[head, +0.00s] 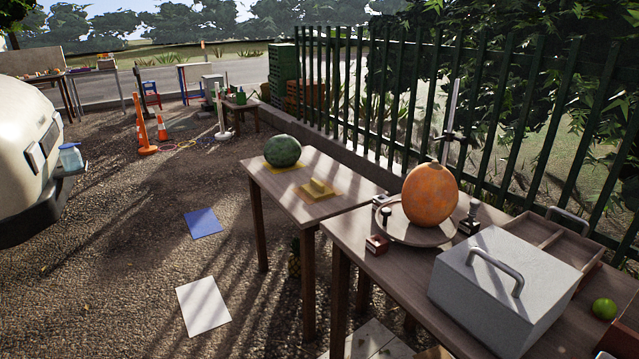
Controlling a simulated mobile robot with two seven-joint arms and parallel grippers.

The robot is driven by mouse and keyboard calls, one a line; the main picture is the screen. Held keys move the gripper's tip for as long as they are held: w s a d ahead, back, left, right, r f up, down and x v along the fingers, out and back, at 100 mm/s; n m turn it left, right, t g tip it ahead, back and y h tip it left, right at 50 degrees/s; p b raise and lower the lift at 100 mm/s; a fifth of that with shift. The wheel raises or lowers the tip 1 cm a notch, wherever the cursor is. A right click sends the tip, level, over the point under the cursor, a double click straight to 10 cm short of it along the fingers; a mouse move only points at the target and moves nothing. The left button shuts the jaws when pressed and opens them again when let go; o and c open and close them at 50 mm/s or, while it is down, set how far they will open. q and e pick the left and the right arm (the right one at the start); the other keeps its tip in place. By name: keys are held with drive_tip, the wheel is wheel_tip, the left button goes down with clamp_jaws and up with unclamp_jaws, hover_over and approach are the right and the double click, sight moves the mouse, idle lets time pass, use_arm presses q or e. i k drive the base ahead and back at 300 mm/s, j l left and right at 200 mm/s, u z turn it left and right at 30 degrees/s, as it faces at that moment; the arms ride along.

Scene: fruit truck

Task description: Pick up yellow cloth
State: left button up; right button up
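I cannot tell for certain which of the two yellow things is the cloth. Neither of my grippers shows in the head view.
A green fence (480,110) runs behind. Gravel with a blue sheet (202,223) and white sheet (203,306) lies left.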

sight(318, 190)
drive_tip(key=i+j+z, duration=0.1)
drive_tip(key=i+j, duration=0.25)
drive_tip(key=i+j+z, duration=0.1)
drive_tip(key=i+j, duration=0.25)
drive_tip(key=i+j+z, duration=0.1)
drive_tip(key=i+j, duration=0.2)
drive_tip(key=i+j+z, duration=0.15)
drive_tip(key=i+j, duration=0.15)
drive_tip(key=j, duration=0.2)
drive_tip(key=i+j+z, duration=0.1)
drive_tip(key=i+j, duration=0.2)
drive_tip(key=j, duration=0.2)
drive_tip(key=i+j+z, duration=0.1)
drive_tip(key=i+j, duration=0.15)
drive_tip(key=j, duration=0.2)
